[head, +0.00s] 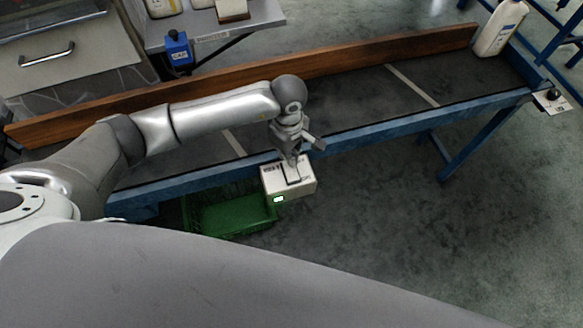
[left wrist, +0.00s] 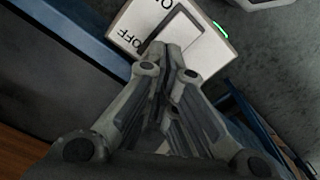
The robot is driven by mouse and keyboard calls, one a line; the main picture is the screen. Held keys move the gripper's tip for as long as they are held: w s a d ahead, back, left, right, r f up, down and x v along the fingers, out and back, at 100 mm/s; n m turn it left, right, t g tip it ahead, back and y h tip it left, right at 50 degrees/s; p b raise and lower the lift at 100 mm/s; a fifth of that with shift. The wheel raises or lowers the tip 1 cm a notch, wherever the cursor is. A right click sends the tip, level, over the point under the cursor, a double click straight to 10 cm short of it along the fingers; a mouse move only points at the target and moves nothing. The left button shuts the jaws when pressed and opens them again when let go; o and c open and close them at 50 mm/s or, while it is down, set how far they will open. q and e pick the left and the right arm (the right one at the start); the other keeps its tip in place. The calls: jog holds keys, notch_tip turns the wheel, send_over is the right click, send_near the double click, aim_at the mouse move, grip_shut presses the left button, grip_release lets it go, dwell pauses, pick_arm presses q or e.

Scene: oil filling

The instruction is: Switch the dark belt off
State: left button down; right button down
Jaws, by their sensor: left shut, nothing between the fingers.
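The dark belt (head: 350,100) runs diagonally across the head view between a wooden board and a blue frame. A white switch box (head: 304,187) is on the near side of the frame. Its green lamp (head: 279,199) is lit. My right gripper is not in view.
A green crate (head: 190,215) stands on the floor below the belt. A white jug (head: 499,28) stands at the belt's far right end, near a small plate with a black knob (head: 553,95). A blue box (head: 178,50) is by the shelf behind. The floor at right is clear.

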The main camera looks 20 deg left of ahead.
pick_arm(q)
jog(key=shift+f+b, duration=1.25)
dwell(0.7)
jog(key=shift+r+p, duration=1.85)
jog(key=shift+r, duration=1.7)
